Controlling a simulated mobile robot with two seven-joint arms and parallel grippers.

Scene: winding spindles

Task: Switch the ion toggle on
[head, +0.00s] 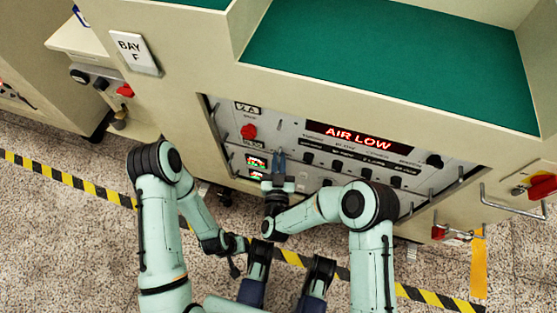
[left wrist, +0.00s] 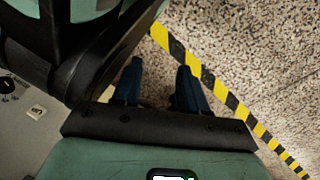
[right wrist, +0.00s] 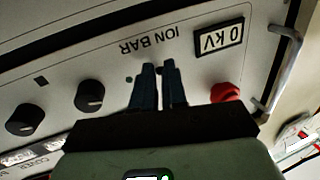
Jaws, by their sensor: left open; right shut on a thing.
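The ion toggle (right wrist: 160,70) is on the grey panel, under the upside-down ION BAR label (right wrist: 152,42) in the right wrist view. Fingers hide most of it, so its position cannot be read. The display (right wrist: 215,38) beside the label reads 0 kV. My right gripper (right wrist: 159,72) is shut on the toggle, its fingertips at the panel face; it also shows in the head view (head: 279,158) at the panel's left part. My left gripper (left wrist: 160,78) is open and empty above the floor, away from the panel.
A red knob (right wrist: 225,92) sits close beside my right fingers, and black knobs (right wrist: 88,95) lie to the left. Metal handles (right wrist: 284,62) stick out from the panel. The display (head: 345,135) reads AIR LOW. Yellow-black tape (head: 75,180) crosses the open floor.

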